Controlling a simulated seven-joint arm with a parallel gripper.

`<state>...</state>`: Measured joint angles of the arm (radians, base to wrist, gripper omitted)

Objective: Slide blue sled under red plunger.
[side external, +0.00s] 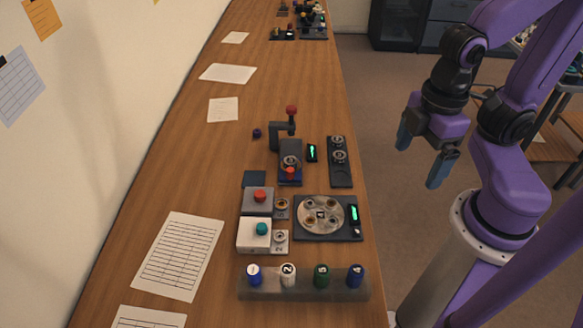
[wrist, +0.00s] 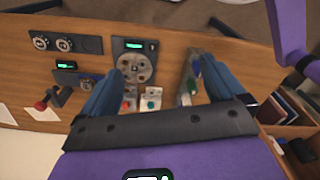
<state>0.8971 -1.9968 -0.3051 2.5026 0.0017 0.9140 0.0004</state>
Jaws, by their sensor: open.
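A dark press stand (side external: 275,137) with a red plunger knob (side external: 291,110) on its raised arm stands mid-bench in the side view. The red knob also shows at the left of the wrist view (wrist: 40,105). The blue sled (side external: 291,182) lies at the near end of the press base, with a small red knob (side external: 290,171) at it. A metal ring (side external: 290,161) sits just behind, on the dark base. My gripper (side external: 422,152) is open and empty, off the bench's right edge, well apart from the sled. In the wrist view, my left finger hides part of the bench.
A round carousel (side external: 320,215), a red-button box (side external: 258,199), a teal-button box (side external: 254,235) and a rack of numbered cylinders (side external: 305,287) stand nearer. A dark plate with rings (side external: 340,172) lies right of the press. Papers (side external: 178,255) lie left.

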